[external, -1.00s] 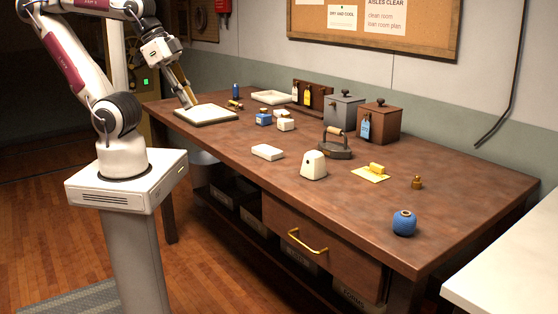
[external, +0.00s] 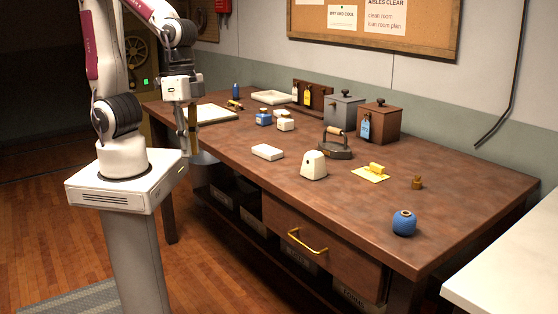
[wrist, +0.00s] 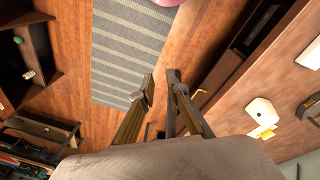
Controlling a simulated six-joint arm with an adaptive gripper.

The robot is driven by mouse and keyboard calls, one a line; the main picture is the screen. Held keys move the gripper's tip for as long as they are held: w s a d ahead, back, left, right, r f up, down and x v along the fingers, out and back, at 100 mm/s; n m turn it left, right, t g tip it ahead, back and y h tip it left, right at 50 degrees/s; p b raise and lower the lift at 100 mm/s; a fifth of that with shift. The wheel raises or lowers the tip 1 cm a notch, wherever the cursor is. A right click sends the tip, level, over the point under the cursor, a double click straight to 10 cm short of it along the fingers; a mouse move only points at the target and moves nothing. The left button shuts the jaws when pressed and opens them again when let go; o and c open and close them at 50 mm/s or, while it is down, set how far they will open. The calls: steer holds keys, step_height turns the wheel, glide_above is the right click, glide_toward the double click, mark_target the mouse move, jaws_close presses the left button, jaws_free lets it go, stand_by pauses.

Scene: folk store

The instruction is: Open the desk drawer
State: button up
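The desk drawer (external: 335,258) is in the front of the wooden desk (external: 235,155), toward its right end. It has a brown front and a curved brass handle (external: 307,241), and it looks closed. My gripper (external: 191,150) points down beside the desk's front edge at the left, well away from the handle and apart from it. In the wrist view the two fingers of my gripper (wrist: 160,84) stand apart with nothing between them. A small yellowish piece just right of the fingers may be the handle, but I cannot tell.
On the desktop are a white block (external: 267,152), a cream pointed block (external: 314,166), a flat iron (external: 336,146) and a blue spool (external: 404,223). Bins stand on the shelf below. A white table (external: 510,265) is at the right. The floor before the drawer looks clear.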

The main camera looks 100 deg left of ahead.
steer(key=w+d+f+n+t+h, duration=0.1)
steer(key=w+d+f+n, duration=0.4)
steer(key=d+f, duration=0.5)
steer(key=w+d+f+n, duration=0.2)
steer(key=w+d+f, duration=0.5)
steer(key=d+f, duration=0.4)
steer(key=n+t+y, duration=0.9)
steer(key=n+y, duration=0.4)
steer(key=n, duration=0.9)
glide_toward(300, 244)
steer(key=w+a+f, duration=0.2)
steer(key=shift+d+r, duration=0.15)
steer(key=shift+r, duration=0.4)
steer(key=shift+w, duration=0.15)
steer(key=shift+x, duration=3.85)
